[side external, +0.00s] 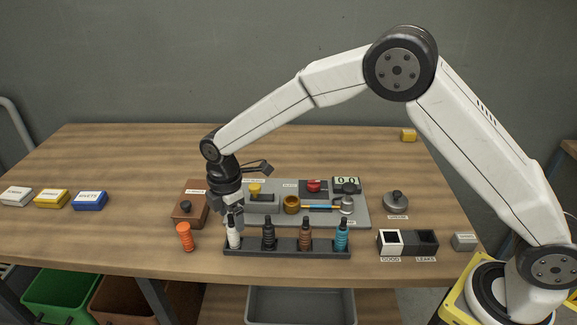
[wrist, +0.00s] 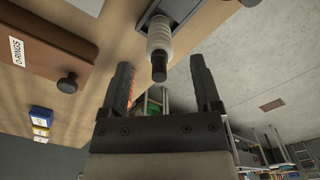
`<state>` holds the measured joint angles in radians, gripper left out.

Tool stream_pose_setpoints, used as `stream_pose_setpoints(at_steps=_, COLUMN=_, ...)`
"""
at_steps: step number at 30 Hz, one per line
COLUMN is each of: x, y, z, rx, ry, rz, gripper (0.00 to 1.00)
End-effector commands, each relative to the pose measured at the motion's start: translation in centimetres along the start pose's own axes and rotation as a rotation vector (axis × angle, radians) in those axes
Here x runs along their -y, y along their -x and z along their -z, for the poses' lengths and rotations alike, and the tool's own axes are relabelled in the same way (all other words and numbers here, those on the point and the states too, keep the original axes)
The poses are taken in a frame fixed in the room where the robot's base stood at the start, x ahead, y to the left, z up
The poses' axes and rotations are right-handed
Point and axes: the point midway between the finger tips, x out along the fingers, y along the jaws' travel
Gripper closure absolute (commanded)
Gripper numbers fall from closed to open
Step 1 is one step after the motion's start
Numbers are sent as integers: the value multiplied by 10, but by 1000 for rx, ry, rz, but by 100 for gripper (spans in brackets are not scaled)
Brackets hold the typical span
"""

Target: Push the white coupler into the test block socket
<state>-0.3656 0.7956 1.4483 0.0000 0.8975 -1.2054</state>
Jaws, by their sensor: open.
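The white coupler (side external: 234,237) stands upright at the left end of a dark rack (side external: 290,248). My gripper (side external: 233,213) is just above it, pointing down. In the wrist view the coupler (wrist: 159,42), ribbed white with a black tip, lies ahead of and between the two spread fingers of my gripper (wrist: 161,65). The fingers are open and do not appear to touch it. On the grey test plate (side external: 360,217) behind the rack is a brass ring-shaped part (side external: 291,204); I cannot tell whether it is the test block socket. My gripper partly hides the plate's left end.
Black (side external: 268,234), brown (side external: 305,234) and teal (side external: 341,236) couplers share the rack. A brown O-rings box (side external: 187,212) is behind that. White and black bins (side external: 391,242) stand right. The left table is mostly clear.

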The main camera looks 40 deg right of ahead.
Motion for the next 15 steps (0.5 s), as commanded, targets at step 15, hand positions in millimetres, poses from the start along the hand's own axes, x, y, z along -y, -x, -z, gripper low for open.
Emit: stream_pose_setpoints(at_steps=15, x=-1, y=-39, z=-1, rx=0, ry=0, rz=0, gripper=19)
